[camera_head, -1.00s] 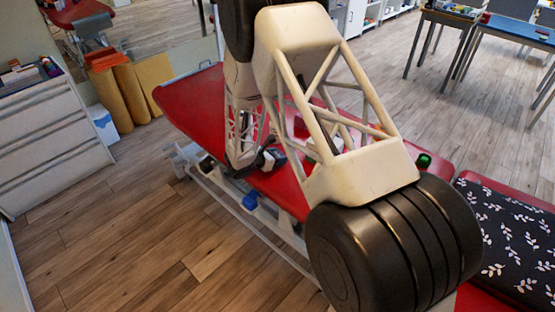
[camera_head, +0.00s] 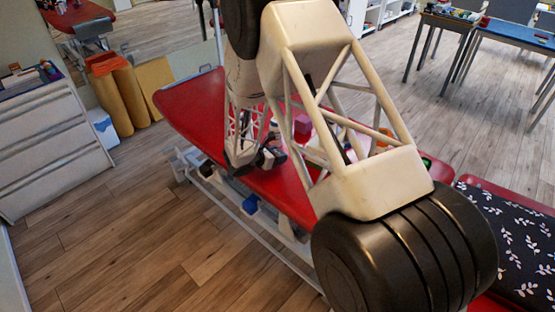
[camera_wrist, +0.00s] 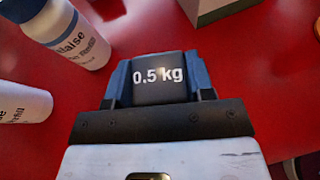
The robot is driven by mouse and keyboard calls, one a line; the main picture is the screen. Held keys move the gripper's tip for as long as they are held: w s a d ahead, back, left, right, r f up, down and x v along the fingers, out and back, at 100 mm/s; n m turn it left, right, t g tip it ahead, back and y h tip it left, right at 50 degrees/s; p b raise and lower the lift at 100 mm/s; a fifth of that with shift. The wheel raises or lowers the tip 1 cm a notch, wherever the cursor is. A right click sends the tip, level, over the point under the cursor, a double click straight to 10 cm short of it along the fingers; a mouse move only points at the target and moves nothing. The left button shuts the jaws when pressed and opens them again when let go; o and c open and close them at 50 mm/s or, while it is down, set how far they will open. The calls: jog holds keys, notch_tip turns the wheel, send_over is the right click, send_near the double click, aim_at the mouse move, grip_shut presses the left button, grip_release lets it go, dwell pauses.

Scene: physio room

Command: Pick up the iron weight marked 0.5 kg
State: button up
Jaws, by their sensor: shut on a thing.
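The iron weight (camera_wrist: 160,78) is a dark block with "0.5 kg" in white on the face toward the wrist camera. It sits between the two blue-grey fingers of my gripper (camera_wrist: 160,82), which are shut on it. In the head view my gripper (camera_head: 268,158) is low over the red couch (camera_head: 190,98), near its front edge. The weight is too small to make out clearly there. How far the weight is from the red surface I cannot tell.
In the wrist view a white and blue bottle (camera_wrist: 72,32) stands at upper left, and another white bottle (camera_wrist: 20,102) is at left. A box (camera_wrist: 208,9) is at the top. The head view shows a pink block (camera_head: 302,124) behind my arm.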

jog(key=s+d, duration=0.1)
jog(key=s, duration=0.4)
jog(key=s+d+r, duration=0.1)
jog(key=s, duration=0.4)
jog(key=s+d+r, duration=0.1)
jog(key=s, duration=0.4)
jog(key=shift+s, duration=0.35)
